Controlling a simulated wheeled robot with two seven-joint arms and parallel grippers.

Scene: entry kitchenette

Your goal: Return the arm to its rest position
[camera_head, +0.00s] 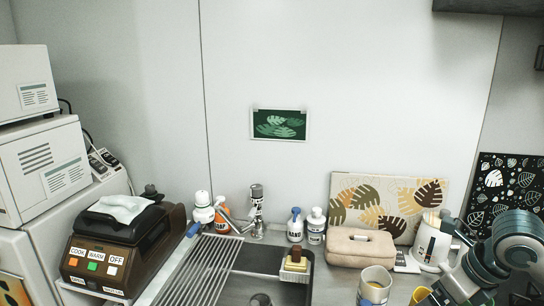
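Part of my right arm (490,262), in grey and dark teal, shows at the lower right corner, in front of the counter's right end. The fingers of my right gripper do not show. My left arm and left gripper do not show at all.
A white kettle (432,243), a beige case (360,247) and a mug (374,286) stand close to my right arm. A yellow item (420,295) is cut off below. A metal rack (212,262) and a brown cooker (120,245) are at left.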

